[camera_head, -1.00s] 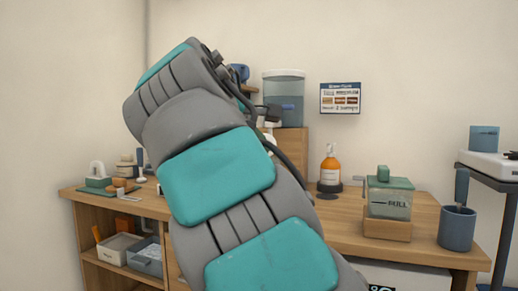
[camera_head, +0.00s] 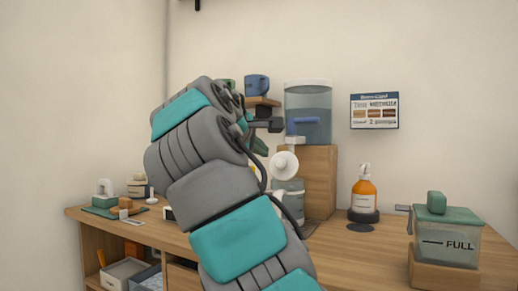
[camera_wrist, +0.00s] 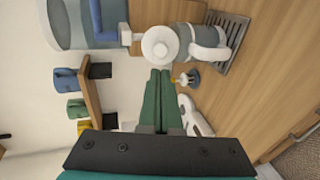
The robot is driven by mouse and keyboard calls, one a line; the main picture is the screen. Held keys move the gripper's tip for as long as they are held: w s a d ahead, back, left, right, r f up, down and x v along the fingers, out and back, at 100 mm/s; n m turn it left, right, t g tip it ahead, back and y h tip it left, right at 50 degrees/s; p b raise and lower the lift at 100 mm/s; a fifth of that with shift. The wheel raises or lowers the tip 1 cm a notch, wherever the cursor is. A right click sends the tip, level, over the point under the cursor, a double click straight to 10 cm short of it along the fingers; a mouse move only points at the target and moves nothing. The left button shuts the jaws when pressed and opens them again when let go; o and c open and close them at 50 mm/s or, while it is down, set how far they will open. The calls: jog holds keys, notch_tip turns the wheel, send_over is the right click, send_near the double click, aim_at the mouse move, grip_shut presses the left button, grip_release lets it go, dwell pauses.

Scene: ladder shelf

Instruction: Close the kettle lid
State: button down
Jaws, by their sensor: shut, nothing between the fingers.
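The kettle (camera_head: 289,186) has a grey-green body and stands on the worktop in front of the wooden box, partly hidden behind my arm. Its round white lid (camera_head: 284,165) is tipped up, with its knobbed face toward me. My gripper (camera_wrist: 160,73) has green fingers, shut and empty, with tips just short of the lid in the picture. Contact cannot be told. In the head view my arm mostly hides the gripper.
A water dispenser (camera_head: 308,105) with a blue tap sits on the wooden box (camera_head: 322,180) behind the kettle. Cups stand on a small shelf at left. An orange bottle (camera_head: 364,192) and a "FULL" canister (camera_head: 447,238) stand to the right, with bare worktop between.

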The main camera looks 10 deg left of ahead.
aim_at(279, 161)
jog(key=p+x, duration=0.1)
jog(key=x, duration=0.9)
jog(key=shift+r, duration=0.15)
jog(key=shift+w+a+r+p, duration=0.35)
jog(key=shift+a+r+p, duration=0.15)
jog(key=shift+p, duration=0.55)
jog(key=shift+w, duration=0.1)
jog(key=shift+r+p, duration=0.15)
jog(key=shift+p, duration=0.45)
jog(key=shift+w+g+p, duration=0.15)
jog(key=shift+g+p, duration=0.25)
jog(key=shift+p, duration=0.3)
jog(key=shift+d+p, duration=0.15)
jog(key=shift+p, duration=0.3)
